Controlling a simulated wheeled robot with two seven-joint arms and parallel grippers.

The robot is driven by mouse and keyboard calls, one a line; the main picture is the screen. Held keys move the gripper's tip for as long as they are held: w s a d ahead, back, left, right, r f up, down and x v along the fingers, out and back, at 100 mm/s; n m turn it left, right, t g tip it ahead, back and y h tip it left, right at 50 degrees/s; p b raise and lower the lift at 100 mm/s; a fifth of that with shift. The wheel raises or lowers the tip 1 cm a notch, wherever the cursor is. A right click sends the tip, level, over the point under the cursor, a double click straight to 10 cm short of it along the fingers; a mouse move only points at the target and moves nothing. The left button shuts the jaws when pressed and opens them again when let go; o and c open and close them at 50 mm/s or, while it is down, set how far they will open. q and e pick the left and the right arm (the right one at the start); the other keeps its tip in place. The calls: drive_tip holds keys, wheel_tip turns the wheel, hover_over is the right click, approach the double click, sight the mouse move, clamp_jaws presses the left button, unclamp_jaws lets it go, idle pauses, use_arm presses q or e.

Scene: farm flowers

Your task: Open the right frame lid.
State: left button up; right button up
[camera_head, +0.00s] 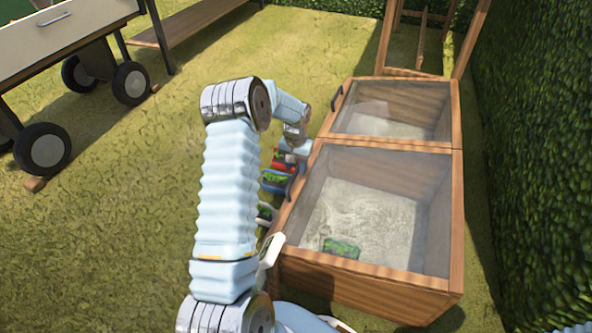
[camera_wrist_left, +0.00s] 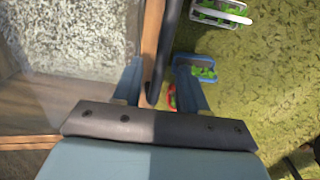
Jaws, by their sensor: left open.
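A wooden cold frame (camera_head: 370,280) has two clear lids side by side, both lying shut. The near lid (camera_head: 375,195) covers grey soil with a green patch under it; the far lid (camera_head: 395,108) has a dark handle (camera_head: 337,98) on its left edge. My left gripper (camera_head: 289,163) is low at the left edge of the near lid. In the left wrist view my left gripper (camera_wrist_left: 160,82) is open, with a dark bar handle (camera_wrist_left: 163,55) running between its fingers. Contact with the handle cannot be told. My right gripper is not in view.
Small trays of greens lie on the grass beside the frame: a blue one (camera_head: 273,182), a red one (camera_head: 282,165) and a white one (camera_wrist_left: 222,12). A hedge (camera_head: 540,150) closes the right side. A wheeled cart (camera_head: 60,60) stands left; open grass lies between.

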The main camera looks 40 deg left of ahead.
use_arm(q)
drive_tip(key=shift+f, duration=0.65)
clamp_jaws()
